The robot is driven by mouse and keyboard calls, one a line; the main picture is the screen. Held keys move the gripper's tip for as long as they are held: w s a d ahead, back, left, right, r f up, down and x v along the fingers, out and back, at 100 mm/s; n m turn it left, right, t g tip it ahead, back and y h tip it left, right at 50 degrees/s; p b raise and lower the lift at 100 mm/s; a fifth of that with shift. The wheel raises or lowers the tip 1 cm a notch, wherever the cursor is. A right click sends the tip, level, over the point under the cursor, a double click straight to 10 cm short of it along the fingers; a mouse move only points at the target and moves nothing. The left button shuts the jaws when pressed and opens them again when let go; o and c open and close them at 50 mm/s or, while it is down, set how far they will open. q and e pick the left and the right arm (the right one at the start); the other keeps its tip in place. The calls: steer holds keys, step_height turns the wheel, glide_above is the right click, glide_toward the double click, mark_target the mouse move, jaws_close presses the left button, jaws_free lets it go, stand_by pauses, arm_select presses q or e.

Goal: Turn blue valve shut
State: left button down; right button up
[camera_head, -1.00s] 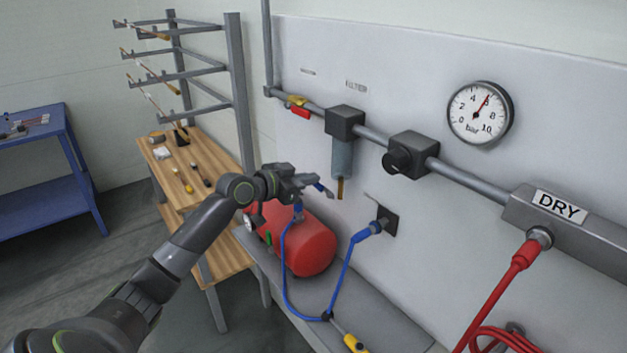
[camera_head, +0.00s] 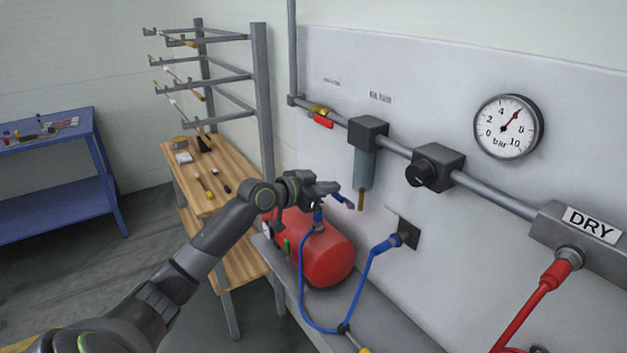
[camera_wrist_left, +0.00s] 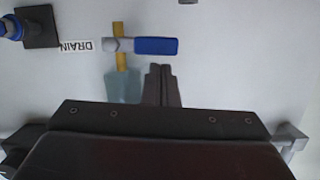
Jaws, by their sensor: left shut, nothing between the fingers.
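The blue valve is a small drain valve with a blue lever (camera_wrist_left: 156,46) on a brass pipe (camera_wrist_left: 122,62) below the clear filter bowl. In the left wrist view the lever points right, across the pipe. In the head view the lever (camera_head: 341,198) shows small beside the brass pipe (camera_head: 361,201), partly behind my gripper. My left gripper (camera_head: 326,188) is close to the lever, at its left. Its fingers (camera_wrist_left: 162,84) are shut and empty; in the wrist view their tips appear just below the lever, and I cannot tell whether they touch. My right gripper is out of view.
The filter (camera_head: 366,150) hangs from the wall pipe. A red-handled valve (camera_head: 321,120) is up left, a black knob regulator (camera_head: 436,168) and gauge (camera_head: 508,127) to the right. A red tank (camera_head: 318,258) with a blue hose (camera_head: 366,275) lies below my gripper.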

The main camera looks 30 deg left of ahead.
arm_select(q)
steer(key=s+a+r+b, duration=0.1)
steer(key=s+a+r, duration=0.2)
steer(key=s, duration=0.6)
steer(key=shift+a+r, duration=0.2)
steer(key=shift+r, duration=1.15)
steer(key=shift+s, duration=0.1)
